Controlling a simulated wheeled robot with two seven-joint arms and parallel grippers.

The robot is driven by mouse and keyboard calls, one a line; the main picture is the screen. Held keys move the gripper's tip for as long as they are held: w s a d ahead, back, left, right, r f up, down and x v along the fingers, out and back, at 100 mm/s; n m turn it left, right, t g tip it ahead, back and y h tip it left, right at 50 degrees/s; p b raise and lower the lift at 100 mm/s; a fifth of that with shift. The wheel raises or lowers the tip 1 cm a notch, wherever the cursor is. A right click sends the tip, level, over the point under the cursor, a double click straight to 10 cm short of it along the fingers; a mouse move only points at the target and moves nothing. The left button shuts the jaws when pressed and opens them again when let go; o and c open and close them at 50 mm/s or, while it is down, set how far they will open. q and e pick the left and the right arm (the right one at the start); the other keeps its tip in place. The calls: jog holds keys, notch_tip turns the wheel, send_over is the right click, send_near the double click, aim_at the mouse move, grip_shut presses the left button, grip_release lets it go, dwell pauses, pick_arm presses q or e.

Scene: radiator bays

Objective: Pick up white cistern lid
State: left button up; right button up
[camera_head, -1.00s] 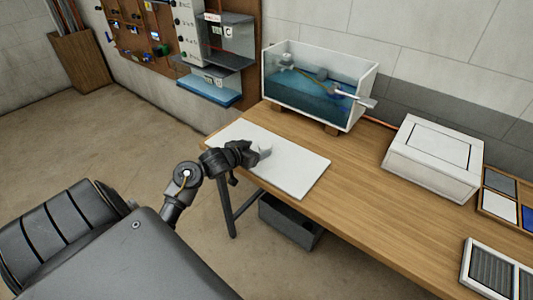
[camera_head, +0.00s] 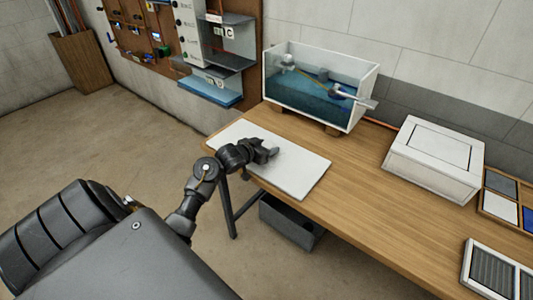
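The white cistern lid (camera_head: 305,173) is a flat white panel lying on the left end of the wooden workbench (camera_head: 350,215). My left gripper (camera_head: 273,153) is over the middle of the lid, at the spot where a small pale knob showed. The dark fingers now cover that spot, and I cannot tell whether they are closed on the knob. The lid looks flat on the bench. The open glass-fronted cistern (camera_head: 315,88) with blue water stands behind the lid, against the wall. My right gripper is not in view.
A white box (camera_head: 434,158) stands on the bench to the right. Sample trays (camera_head: 508,200) and a grey grille panel (camera_head: 495,272) lie at the far right. A dark bin (camera_head: 290,225) is under the bench. Bare bench top lies between lid and box.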

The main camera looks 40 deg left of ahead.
aim_at(266, 145)
pick_arm(q)
jog(key=c, duration=1.1)
jog(key=shift+o, duration=0.2)
jog(key=shift+r, duration=0.55)
notch_tip(266, 145, up, 2)
jog(key=shift+r, duration=0.2)
jog(key=s+d+r+p, duration=0.3)
jog(key=s+d+r, duration=0.6)
jog(key=s, duration=0.1)
jog(key=shift+s+d+r+p, duration=0.15)
jog(key=shift+s+r+p, duration=0.1)
jog(key=shift+r+p, duration=0.05)
